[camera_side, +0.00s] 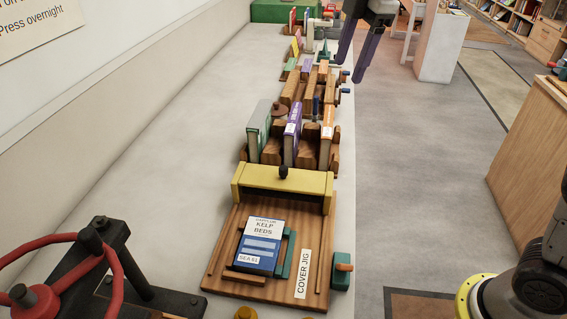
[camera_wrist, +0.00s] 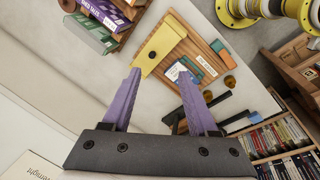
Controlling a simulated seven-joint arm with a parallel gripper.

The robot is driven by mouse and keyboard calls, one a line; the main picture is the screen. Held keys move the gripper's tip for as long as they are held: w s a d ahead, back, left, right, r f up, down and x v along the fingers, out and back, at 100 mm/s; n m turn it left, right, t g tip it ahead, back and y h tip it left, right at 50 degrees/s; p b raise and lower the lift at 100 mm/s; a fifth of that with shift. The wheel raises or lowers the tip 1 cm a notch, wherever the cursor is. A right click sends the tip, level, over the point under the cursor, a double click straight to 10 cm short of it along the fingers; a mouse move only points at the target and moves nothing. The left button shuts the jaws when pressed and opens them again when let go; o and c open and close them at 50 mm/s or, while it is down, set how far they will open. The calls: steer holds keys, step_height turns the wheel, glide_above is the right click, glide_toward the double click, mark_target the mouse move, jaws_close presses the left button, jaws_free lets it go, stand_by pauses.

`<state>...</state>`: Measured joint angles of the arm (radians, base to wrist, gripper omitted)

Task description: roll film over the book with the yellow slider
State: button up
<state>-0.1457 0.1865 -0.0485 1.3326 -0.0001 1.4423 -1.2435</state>
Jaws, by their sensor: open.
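The yellow slider (camera_side: 300,180) spans the far end of the wooden cover jig (camera_side: 222,262) and has a dark knob (camera_side: 283,172) on top. The blue book (camera_side: 259,244), labelled Kelp Beds, lies flat on the jig in front of the slider, against a green stop (camera_side: 288,256). My gripper (camera_side: 354,62) is at the top right of the side view, purple fingers apart and empty, well away from the slider. In the wrist view my gripper (camera_wrist: 160,82) is open. The slider (camera_wrist: 160,46) and the partly visible book (camera_wrist: 176,72) lie beyond its fingers.
Upright books (camera_side: 291,140) stand in a wooden rack just behind the slider. A black press with a red wheel (camera_side: 75,265) is at the front left. A green clamp (camera_side: 342,272) sits at the jig's right edge.

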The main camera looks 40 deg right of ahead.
steer(key=w+a+f+n+g, duration=0.1)
steer(key=w+a+f+n, duration=0.1)
steer(key=w+a+f, duration=0.45)
steer(key=g, duration=0.2)
glide_above(284, 168)
step_height(284, 168, down, 8)
step_height(284, 168, down, 13)
steer(key=shift+f, duration=0.15)
jaws_close()
stand_by(1.0)
